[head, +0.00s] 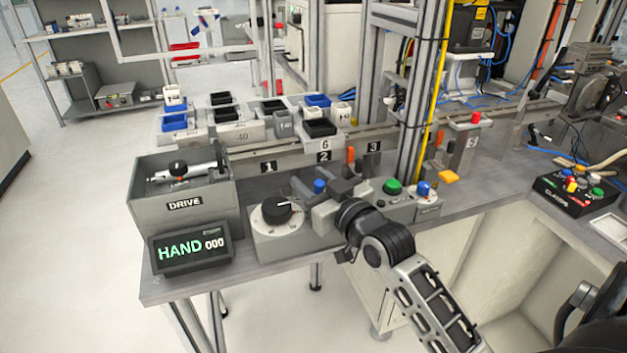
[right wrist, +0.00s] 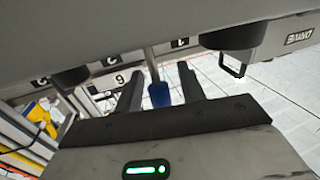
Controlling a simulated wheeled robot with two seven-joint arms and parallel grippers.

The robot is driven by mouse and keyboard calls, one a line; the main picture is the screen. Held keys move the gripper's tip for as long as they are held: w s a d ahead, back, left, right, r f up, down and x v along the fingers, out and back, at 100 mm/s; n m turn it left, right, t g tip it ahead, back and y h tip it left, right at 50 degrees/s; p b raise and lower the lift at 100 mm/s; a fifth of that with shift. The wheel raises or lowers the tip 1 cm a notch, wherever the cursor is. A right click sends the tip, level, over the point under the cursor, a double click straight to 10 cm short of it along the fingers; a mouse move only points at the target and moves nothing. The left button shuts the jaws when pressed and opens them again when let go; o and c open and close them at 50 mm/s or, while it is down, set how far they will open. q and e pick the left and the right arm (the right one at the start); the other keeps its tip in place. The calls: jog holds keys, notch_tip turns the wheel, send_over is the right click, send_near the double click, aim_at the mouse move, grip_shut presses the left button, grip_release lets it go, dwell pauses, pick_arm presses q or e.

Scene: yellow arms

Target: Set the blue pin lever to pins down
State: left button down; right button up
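The blue pin lever has a blue knob (head: 319,186), which shows beside the dial on the bench front. In the right wrist view its blue grip (right wrist: 159,94) sits on a thin metal rod. My right gripper (head: 316,195) is at the lever, its fingers (right wrist: 161,88) apart on either side of the blue grip. Narrow gaps show between grip and fingers, so it looks open and not clamped. The gripper body hides the lever's base in the head view, so I cannot tell its set position. My left gripper is not in view.
A black dial (head: 283,209) on a grey box is just left of the gripper. A display (head: 190,248) reads HAND 000. To the right are a green button (head: 392,187) and another blue knob (head: 424,189).

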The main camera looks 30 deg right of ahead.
jog(key=shift+c, duration=0.2)
grip_shut()
jog(key=shift+s+f+t+b, duration=0.2)
jog(key=shift+f+t+b, duration=0.2)
jog(key=shift+b, duration=0.55)
jog(key=shift+s+n+t+b, duration=0.2)
jog(key=shift+n+t+b, duration=0.1)
jog(key=shift+t+b, duration=0.3)
jog(key=shift+s+a+r+t+b, duration=0.15)
jog(key=shift+s+t+b, duration=0.3)
jog(key=shift+b, duration=0.4)
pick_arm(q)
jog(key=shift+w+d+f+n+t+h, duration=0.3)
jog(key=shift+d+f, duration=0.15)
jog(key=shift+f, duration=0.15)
pick_arm(e)
jog(key=shift+w+r, duration=0.1)
jog(key=shift+r, duration=0.1)
jog(key=shift+o, duration=0.2)
grip_release()
